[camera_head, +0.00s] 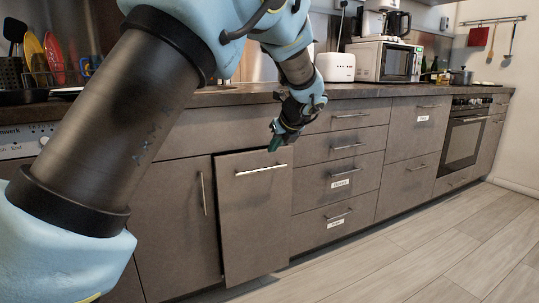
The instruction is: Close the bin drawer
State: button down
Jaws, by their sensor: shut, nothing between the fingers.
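The bin drawer (252,215) has a grey-brown front with a horizontal metal handle near its top. Its front stands forward of the neighbouring cabinet fronts, so it looks partly pulled out. My gripper (274,146) is shut and empty. In the picture it is just above the top edge of the drawer front, near the right end of the handle (262,170). I cannot tell whether it touches the front. The inside of the drawer is hidden.
A door with a vertical handle (203,193) is left of the drawer. Labelled drawers (338,182) and an oven (462,143) are to the right. The countertop (360,91) holds a toaster (335,67) and a microwave (386,62). The wooden floor (430,250) in front is clear.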

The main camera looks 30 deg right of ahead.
aim_at(256, 152)
jog(key=b+x, duration=0.1)
jog(key=x, duration=0.2)
jog(key=w+r+x, duration=0.1)
jog(key=x, duration=0.3)
jog(key=b+x, duration=0.1)
jog(key=x, duration=0.2)
jog(key=shift+w+b, duration=0.3)
jog(key=shift+b, duration=0.05)
jog(key=shift+w+d, duration=0.1)
jog(key=shift+w, duration=0.5)
jog(key=shift+r, duration=0.1)
jog(key=shift+w+r+p, duration=0.3)
jog(key=shift+w+p, duration=0.25)
jog(key=shift+p, duration=0.5)
jog(key=w+p, duration=0.2)
jog(key=p, duration=0.2)
jog(key=shift+w+d, duration=0.1)
jog(key=shift+w, duration=0.1)
jog(key=shift+w+f+p, duration=0.2)
jog(key=shift+w+p, duration=0.7)
jog(key=shift+p, duration=0.15)
